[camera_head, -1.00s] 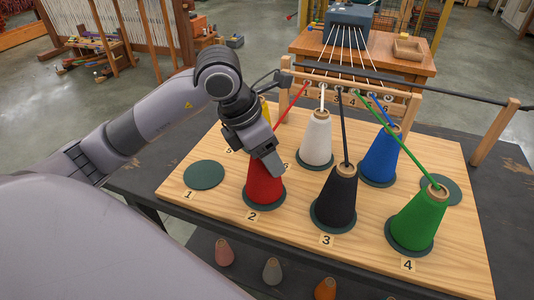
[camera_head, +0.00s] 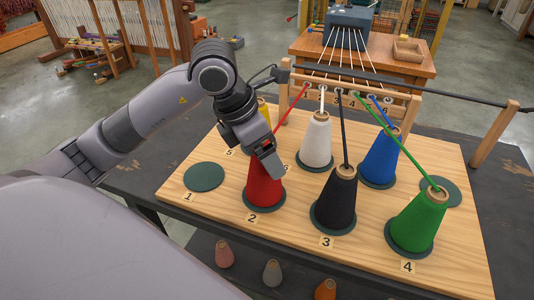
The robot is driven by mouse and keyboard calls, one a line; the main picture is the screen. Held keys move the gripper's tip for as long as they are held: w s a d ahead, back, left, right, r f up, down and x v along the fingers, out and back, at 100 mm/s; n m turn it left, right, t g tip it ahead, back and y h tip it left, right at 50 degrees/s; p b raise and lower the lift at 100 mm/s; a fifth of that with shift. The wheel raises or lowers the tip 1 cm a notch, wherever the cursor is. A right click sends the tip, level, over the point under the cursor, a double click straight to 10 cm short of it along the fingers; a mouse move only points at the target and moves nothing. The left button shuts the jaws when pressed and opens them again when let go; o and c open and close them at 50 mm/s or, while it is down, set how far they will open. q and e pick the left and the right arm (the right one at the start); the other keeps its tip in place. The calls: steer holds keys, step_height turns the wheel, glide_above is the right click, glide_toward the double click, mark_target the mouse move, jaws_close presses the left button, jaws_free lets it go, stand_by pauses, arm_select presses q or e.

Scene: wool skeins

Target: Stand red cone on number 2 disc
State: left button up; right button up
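The red cone (camera_head: 264,189) stands upright on the dark green disc (camera_head: 270,209) behind the number 2 label (camera_head: 252,218). My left gripper (camera_head: 272,168) is at the cone's upper part and hides its top. The fingers overlap the cone in this view, and I cannot tell whether they are closed on it. A red thread (camera_head: 290,110) runs from near the cone's top to the wooden guide bar. My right gripper is not in view.
The number 1 disc (camera_head: 204,177) is bare, as is a disc (camera_head: 441,191) at the right. White (camera_head: 316,141), black (camera_head: 336,200), blue (camera_head: 380,159) and green (camera_head: 418,220) cones stand close by. A yellow cone (camera_head: 264,111) is partly hidden behind my arm.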

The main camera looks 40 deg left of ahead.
arm_select(q)
steer(key=v, duration=1)
steer(key=shift+r+p, duration=0.3)
steer(key=shift+p, duration=0.15)
steer(key=shift+s, duration=0.15)
